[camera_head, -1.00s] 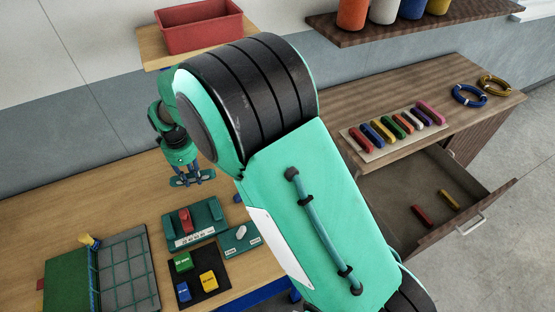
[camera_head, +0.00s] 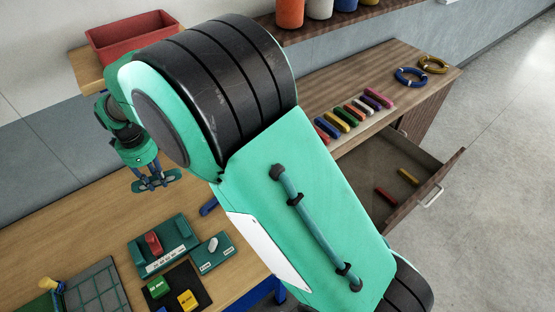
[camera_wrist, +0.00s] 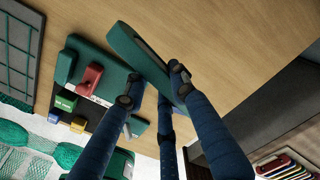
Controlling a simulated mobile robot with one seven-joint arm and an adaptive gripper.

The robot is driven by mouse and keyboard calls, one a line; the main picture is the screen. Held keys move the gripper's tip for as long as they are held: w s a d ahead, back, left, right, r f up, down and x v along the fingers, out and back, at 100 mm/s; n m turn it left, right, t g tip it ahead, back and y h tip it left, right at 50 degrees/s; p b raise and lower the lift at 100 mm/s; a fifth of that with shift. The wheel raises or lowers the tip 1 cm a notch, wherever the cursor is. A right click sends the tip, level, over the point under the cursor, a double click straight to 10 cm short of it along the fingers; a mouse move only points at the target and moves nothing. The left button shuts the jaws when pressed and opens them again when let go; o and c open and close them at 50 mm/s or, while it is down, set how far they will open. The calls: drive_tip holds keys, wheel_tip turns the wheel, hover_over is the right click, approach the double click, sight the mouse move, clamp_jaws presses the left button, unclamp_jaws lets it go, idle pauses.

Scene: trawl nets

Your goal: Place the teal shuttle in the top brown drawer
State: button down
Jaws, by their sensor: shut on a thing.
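My gripper (camera_head: 156,181) is shut on the teal shuttle (camera_head: 174,176) and holds it above the wooden table, toward its back. In the wrist view the shuttle (camera_wrist: 128,43) lies slantwise between the blue fingers, clear of the tabletop. The top brown drawer (camera_head: 428,197) stands pulled out of the brown cabinet at the right, far from my gripper. A red shuttle (camera_head: 386,196) and a yellow shuttle (camera_head: 408,177) lie inside it, with bare floor around them. My arm hides the drawer's left part.
On the cabinet top (camera_head: 400,70) are a row of several coloured shuttles and two cord coils (camera_head: 411,77). A teal fixture (camera_head: 163,245) with a red piece and a dark mat with blocks sit on the table. A red bin (camera_head: 135,38) stands on a shelf behind.

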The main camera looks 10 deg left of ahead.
drive_tip(key=w+d+m, duration=0.3)
drive_tip(key=w+d, duration=0.5)
drive_tip(key=d, duration=0.5)
drive_tip(key=w+d+m, duration=0.2)
drive_tip(key=w+d, duration=0.6)
drive_tip(key=d, duration=0.5)
drive_tip(key=w+d+m, duration=0.3)
drive_tip(key=w+d, duration=0.4)
drive_tip(key=d, duration=0.6)
drive_tip(key=m+p, duration=0.2)
drive_tip(key=m, duration=0.6)
hover_over(372, 210)
drive_tip(key=shift+f, duration=2.5)
drive_tip(key=shift+f, duration=0.15)
wheel_tip(372, 210, down, 24)
drive_tip(key=b, duration=0.4)
drive_tip(key=shift+r+b, duration=0.25)
drive_tip(key=shift+b, duration=0.15)
